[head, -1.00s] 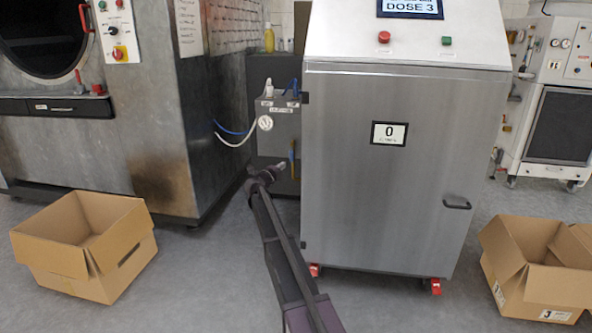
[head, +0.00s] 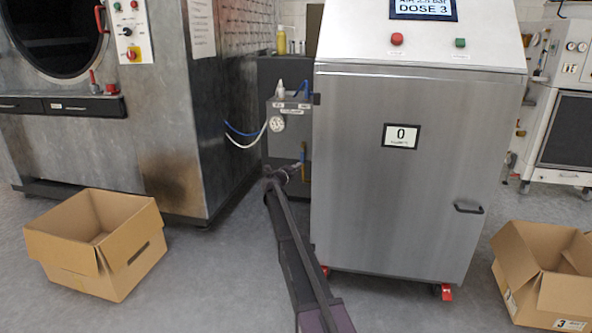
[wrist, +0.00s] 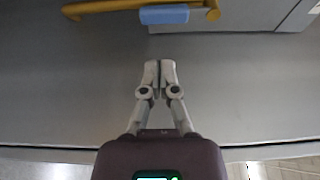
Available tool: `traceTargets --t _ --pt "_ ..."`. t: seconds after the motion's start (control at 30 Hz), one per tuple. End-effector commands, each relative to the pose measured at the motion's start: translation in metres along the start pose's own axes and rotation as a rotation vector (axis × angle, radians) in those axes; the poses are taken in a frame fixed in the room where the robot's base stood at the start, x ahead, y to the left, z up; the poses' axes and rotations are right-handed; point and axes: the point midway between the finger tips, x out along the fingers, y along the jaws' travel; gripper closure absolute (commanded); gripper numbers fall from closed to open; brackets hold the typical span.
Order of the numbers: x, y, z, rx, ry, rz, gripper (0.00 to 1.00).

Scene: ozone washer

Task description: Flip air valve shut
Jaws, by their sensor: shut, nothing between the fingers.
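A grey panel (head: 285,110) with a round white gauge (head: 277,123) stands left of the steel cabinet. A white and a blue handle (head: 302,89) show on its top. Below it is a small upright yellow and blue part (head: 303,158). The wrist view shows a yellow pipe or lever (wrist: 110,6) with a blue sleeve (wrist: 164,15) at the top edge. I cannot tell for sure which is the air valve. My gripper (wrist: 160,62) is shut and empty, apart from the blue sleeve in the wrist picture. In the head view my gripper (head: 297,168) is beside the yellow and blue part.
The steel cabinet (head: 400,210) stands close to the right of my arm, its screen reading DOSE 3. A large washer (head: 165,130) is at left, with blue and white hoses near the panel. Open cardboard boxes (head: 85,262) (head: 530,290) stand on the floor either side.

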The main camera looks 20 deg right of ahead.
Motion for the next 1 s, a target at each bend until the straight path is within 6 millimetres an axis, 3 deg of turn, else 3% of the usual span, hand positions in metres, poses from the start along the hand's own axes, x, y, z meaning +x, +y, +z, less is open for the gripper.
traceTargets --t 0.2,0.43,1.0 --pt "0.034 0.0 0.002 0.0 0.001 0.0 1.0" --pt "0.059 0.0 0.001 0.0 0.001 0.0 1.0" --pt "0.068 0.0 -0.001 0.0 0.0 0.0 1.0"
